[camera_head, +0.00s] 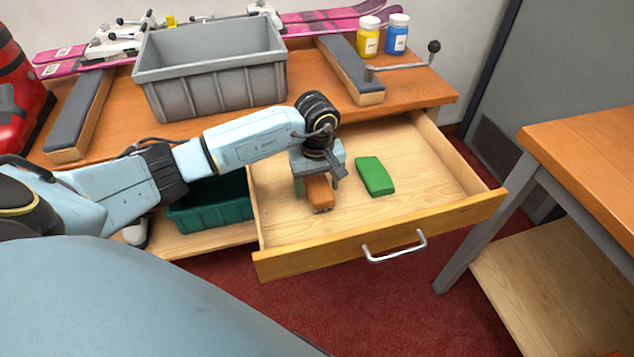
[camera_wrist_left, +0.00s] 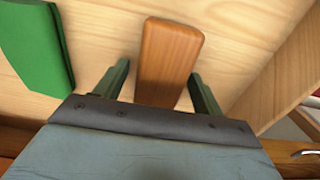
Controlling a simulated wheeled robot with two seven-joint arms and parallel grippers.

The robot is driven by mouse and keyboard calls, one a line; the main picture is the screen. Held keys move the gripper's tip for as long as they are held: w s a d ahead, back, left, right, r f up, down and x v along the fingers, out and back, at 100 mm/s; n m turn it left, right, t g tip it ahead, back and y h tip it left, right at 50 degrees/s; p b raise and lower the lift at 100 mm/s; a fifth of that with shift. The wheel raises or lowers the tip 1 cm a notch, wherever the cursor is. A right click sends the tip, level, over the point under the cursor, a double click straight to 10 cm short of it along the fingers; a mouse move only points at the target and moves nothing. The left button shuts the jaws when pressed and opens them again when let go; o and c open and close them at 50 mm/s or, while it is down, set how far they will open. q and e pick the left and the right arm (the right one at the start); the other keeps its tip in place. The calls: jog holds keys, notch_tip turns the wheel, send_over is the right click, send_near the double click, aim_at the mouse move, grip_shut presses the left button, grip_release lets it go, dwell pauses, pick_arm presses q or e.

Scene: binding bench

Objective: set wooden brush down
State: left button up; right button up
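The wooden brush (camera_head: 320,193) is an orange-brown block in the open drawer (camera_head: 430,200), and it appears to rest on the drawer floor. In the left wrist view the brush (camera_wrist_left: 170,60) lies between the two green fingers of my left gripper (camera_wrist_left: 160,75). A gap shows between the left finger and the brush, and the right finger is very close to its edge. My left gripper (camera_head: 316,180) points down over the brush in the head view and is open around it. The brush's rear end is hidden by the gripper. My right gripper is not in view.
A green block (camera_head: 375,176) lies right of the brush in the drawer; it also shows in the left wrist view (camera_wrist_left: 35,40). The drawer's right part is clear. A grey bin (camera_head: 210,85) stands on the bench, and a teal crate (camera_head: 210,205) sits below it.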

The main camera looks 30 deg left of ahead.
aim_at(317, 181)
pick_arm(q)
jog(key=shift+r, duration=0.1)
notch_tip(317, 181, up, 12)
jog(key=p, duration=0.3)
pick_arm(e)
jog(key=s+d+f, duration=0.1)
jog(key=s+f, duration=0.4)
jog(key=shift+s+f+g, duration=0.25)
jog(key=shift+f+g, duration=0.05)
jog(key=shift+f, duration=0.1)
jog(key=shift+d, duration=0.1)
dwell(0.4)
